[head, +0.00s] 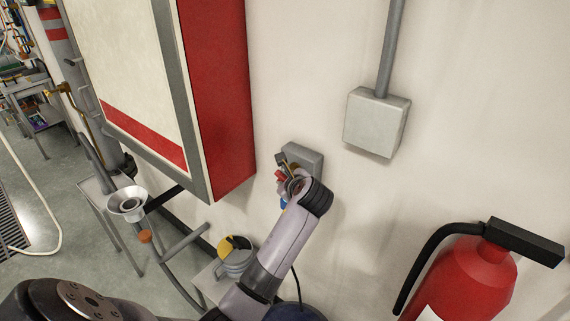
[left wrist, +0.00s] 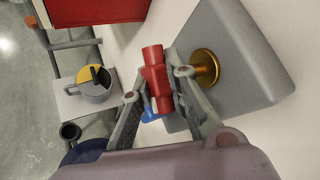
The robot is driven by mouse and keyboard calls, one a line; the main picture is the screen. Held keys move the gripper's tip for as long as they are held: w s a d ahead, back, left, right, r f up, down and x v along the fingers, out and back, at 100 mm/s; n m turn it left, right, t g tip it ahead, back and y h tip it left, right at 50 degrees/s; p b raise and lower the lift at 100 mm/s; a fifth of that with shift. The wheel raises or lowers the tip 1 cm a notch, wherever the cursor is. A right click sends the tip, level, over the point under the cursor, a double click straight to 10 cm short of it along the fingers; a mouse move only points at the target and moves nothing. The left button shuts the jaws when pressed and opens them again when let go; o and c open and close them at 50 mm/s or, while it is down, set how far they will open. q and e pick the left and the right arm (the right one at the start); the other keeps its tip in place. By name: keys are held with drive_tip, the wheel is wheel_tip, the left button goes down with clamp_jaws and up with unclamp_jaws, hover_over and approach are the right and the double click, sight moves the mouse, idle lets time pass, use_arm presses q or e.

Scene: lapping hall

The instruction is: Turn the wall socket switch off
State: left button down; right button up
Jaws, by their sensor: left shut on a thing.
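The wall socket is a grey box (head: 301,157) on the pale wall, right of the red cabinet. In the left wrist view its grey body (left wrist: 235,55) fills the upper right, with a round brass-coloured boss (left wrist: 205,67) on its face. A red switch handle (left wrist: 155,72) sits in front of the socket, between the fingers of my left gripper (left wrist: 157,84). The gripper is shut on this handle. In the head view my left gripper (head: 288,183) covers much of the socket's front. A small blue part (left wrist: 150,115) shows partly hidden beneath the handle. My right gripper is out of view.
A red and white cabinet (head: 225,95) hangs close on the left. A pale junction box (head: 377,122) with a conduit is up to the right. A red fire extinguisher (head: 475,280) stands lower right. A grey pot (left wrist: 95,90) stands below. The wall between is bare.

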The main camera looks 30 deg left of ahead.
use_arm(q)
drive_tip(key=shift+r+n+g+h+p, duration=0.15)
drive_tip(key=shift+n+g+h+p, duration=0.25)
drive_tip(key=shift+h, duration=0.3)
drive_tip(key=shift+n+h, duration=0.3)
drive_tip(key=shift+h, duration=1.1)
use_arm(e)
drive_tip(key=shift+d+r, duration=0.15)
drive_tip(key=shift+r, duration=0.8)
use_arm(q)
drive_tip(key=c, duration=1.5)
unclamp_jaws()
drive_tip(key=shift+c, duration=0.2)
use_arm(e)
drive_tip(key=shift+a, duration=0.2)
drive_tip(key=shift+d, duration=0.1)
use_arm(q)
drive_tip(key=shift+s+d, duration=0.1)
drive_tip(key=v, duration=1.1)
drive_tip(key=shift+r, duration=0.45)
